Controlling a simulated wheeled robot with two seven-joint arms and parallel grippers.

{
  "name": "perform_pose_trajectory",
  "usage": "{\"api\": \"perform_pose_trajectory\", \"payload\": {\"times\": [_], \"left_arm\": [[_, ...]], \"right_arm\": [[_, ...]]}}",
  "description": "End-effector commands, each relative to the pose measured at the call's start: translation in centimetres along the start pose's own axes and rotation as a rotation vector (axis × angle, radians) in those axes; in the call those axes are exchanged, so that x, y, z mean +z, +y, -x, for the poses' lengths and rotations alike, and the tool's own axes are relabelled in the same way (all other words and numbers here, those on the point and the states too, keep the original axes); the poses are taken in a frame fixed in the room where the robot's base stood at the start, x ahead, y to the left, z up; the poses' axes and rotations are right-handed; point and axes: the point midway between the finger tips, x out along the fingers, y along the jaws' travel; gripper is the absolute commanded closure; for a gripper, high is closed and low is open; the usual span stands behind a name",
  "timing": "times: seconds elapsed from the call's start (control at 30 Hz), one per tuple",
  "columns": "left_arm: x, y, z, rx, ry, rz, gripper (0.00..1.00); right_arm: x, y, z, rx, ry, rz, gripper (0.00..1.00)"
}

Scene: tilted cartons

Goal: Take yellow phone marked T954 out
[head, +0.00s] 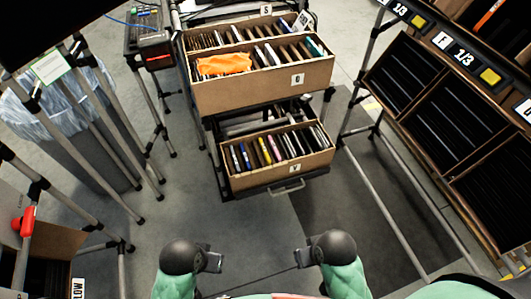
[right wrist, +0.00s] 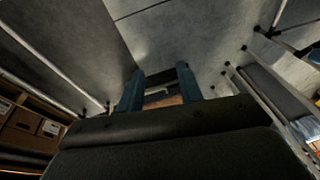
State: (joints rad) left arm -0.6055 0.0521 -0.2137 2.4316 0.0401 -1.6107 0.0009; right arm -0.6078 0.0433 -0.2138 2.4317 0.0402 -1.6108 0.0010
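A yellow phone (head: 265,151) stands on edge among several other phones in the lower carton (head: 290,176). Any marking on it is too small to read. My left gripper (head: 212,262) is at the bottom of the head view, well in front of and below the lower carton, apart from it. Whether its fingers are open cannot be made out. My right gripper (head: 300,257) is beside it to the right, also apart from the carton. The right wrist view shows its two fingers (right wrist: 160,86) spread with nothing held between them.
Above the lower carton is a larger upper carton (head: 275,88) with an orange cloth (head: 224,63) and several thin items. A shelf of dark slots (head: 415,85) stands at right. A bin with a clear liner (head: 60,105) stands at left. The floor before the cartons is clear.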

Motion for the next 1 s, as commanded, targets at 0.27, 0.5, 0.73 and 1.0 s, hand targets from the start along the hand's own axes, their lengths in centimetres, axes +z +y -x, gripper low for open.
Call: {"api": "perform_pose_trajectory", "payload": {"times": [0.27,0.5,0.73,1.0], "left_arm": [[0.0,0.0,0.0,0.001,0.0,0.001,0.8],[0.0,-0.1,-0.4,-0.001,0.002,-0.001,0.8],[0.3,-0.2,-1.6,-0.001,0.001,-0.002,0.8],[0.8,-0.2,-3.4,0.002,-0.006,-0.007,0.8]], "right_arm": [[0.0,0.3,0.0,0.007,0.0,0.008,0.64],[-2.0,0.8,0.1,0.016,0.035,0.014,0.61],[-9.7,1.9,1.5,0.04,0.17,0.035,0.61],[-19.1,3.9,4.3,0.082,0.331,0.052,0.61]]}}
